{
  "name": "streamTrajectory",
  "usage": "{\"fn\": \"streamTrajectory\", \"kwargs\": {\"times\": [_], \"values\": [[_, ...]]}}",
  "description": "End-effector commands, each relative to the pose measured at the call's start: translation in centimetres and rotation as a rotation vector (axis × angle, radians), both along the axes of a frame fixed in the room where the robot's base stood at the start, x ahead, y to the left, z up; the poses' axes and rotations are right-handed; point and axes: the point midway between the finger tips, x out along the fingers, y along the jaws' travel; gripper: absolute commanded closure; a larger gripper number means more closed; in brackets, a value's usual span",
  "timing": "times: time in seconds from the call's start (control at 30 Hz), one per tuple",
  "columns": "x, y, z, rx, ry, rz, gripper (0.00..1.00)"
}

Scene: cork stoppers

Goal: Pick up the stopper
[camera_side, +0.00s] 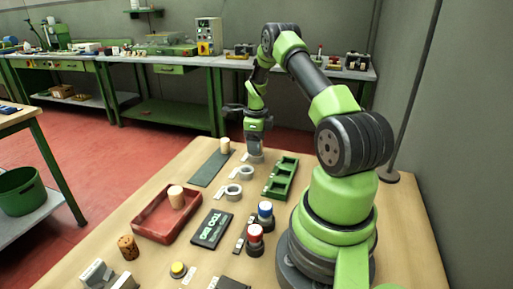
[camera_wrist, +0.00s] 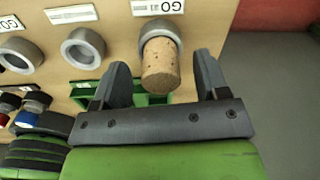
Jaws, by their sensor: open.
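A speckled cork stopper (camera_wrist: 160,66) shows in the wrist view between the two open fingers of my gripper (camera_wrist: 160,68), with space on both sides. Its far end is at a grey ring (camera_wrist: 150,28); I cannot tell how deep it sits. In the side view my gripper (camera_side: 255,150) points down over the farthest of the grey rings, and no stopper can be made out there. Other stoppers in the side view are a pale one (camera_side: 176,196) in a red tray (camera_side: 153,234), a pale one (camera_side: 225,145) on a dark green mat (camera_side: 203,172), and a speckled one (camera_side: 128,247) at the front left.
Two empty grey rings (camera_side: 233,192) (camera_side: 246,173) stand in line with labels. A green compartment tray (camera_side: 282,180) lies to their right. Blue-topped (camera_side: 265,209) and red-topped (camera_side: 254,234) pieces stand near my base. A black "TOO BIG" plate (camera_side: 212,229) lies in front.

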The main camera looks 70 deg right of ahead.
Motion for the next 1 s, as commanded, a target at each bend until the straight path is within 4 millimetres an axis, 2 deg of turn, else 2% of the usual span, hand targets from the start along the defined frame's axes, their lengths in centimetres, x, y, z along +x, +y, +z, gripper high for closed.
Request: {"fn": "streamTrajectory", "kwargs": {"times": [0.27,0.5,0.63,0.67,0.87,1.0], "values": [[0.0,-0.1,-0.4,-0.002,-0.001,0.0,0.32],[0.0,-0.1,-0.4,-0.002,-0.001,0.0,0.85],[0.0,-0.1,-0.4,-0.002,-0.001,0.0,0.85],[0.0,-0.1,-0.4,-0.002,-0.001,0.0,0.89],[0.0,-0.1,-0.3,-0.002,-0.001,0.0,0.89],[0.1,-0.1,1.3,-0.005,-0.004,-0.001,0.89]]}}
